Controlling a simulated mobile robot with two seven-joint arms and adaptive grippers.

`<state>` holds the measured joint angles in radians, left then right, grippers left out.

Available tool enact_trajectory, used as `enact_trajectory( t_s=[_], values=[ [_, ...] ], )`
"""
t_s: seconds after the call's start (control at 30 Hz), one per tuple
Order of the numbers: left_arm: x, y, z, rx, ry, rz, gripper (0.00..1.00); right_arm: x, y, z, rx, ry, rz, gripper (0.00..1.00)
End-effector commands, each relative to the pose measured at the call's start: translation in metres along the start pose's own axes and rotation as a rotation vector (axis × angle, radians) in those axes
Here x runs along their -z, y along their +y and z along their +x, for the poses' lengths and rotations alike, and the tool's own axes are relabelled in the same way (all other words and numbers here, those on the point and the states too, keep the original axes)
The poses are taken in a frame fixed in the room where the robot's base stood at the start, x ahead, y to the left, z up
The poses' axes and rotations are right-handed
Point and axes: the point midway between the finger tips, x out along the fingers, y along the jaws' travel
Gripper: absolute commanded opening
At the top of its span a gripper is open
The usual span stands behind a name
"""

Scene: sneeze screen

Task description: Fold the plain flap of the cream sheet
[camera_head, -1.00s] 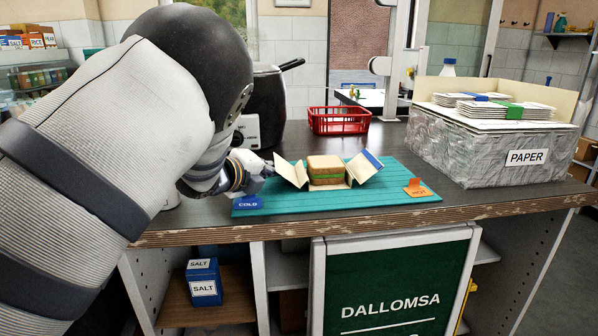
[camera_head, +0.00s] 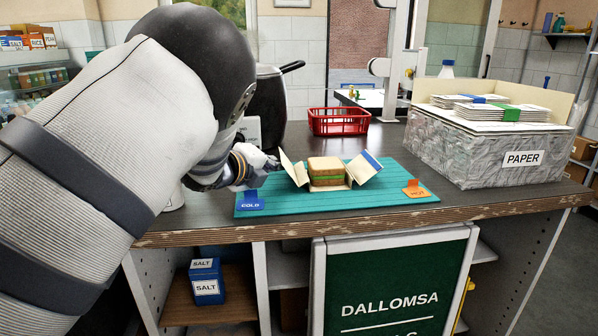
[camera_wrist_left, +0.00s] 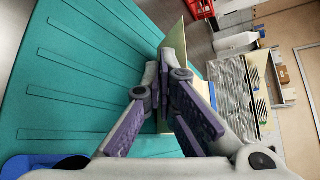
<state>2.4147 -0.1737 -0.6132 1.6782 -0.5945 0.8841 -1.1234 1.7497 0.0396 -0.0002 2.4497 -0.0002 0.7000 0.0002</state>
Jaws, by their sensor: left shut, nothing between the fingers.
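The cream sheet (camera_head: 349,184) lies on the teal mat with a sandwich (camera_head: 326,172) on its middle. Its plain flap (camera_head: 294,169), on the left, stands up steeply and leans outward. The opposite flap (camera_head: 364,166) has a blue stripe and slants up to the right. My left gripper (camera_head: 274,163) is shut and empty, low over the mat at the outer side of the plain flap. In the left wrist view the closed fingertips (camera_wrist_left: 172,62) are against or very close to the flap (camera_wrist_left: 176,38); contact is unclear. My right gripper is out of view.
The teal mat (camera_head: 300,205) carries a blue COLD tag (camera_head: 251,200) at left and an orange HOT tag (camera_head: 415,189) at right. A red basket (camera_head: 338,121) and black pot (camera_head: 268,100) stand behind. A PAPER box (camera_head: 470,150) stands at right.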

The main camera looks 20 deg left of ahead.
Motion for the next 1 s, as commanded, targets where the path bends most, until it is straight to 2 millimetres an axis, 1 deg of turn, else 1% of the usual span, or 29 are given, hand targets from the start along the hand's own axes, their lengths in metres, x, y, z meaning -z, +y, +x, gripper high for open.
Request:
enact_trajectory(
  t_s=[0.03,0.2,0.47,0.77,1.0],
  values=[
    [0.001,0.003,0.001,-0.004,0.002,0.0,0.0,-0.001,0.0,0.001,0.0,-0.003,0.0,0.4],
    [0.001,0.002,0.001,-0.004,0.002,0.0,0.0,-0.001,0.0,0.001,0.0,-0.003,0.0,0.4],
    [-0.002,-0.013,-0.002,0.001,-0.001,0.0,0.0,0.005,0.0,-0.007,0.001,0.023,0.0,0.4],
    [-0.001,-0.011,0.0,-0.004,0.002,-0.001,0.0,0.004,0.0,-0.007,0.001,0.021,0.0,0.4],
    [-0.001,-0.025,-0.001,0.0,0.001,0.001,0.0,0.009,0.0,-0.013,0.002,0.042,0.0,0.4]
  ],
)
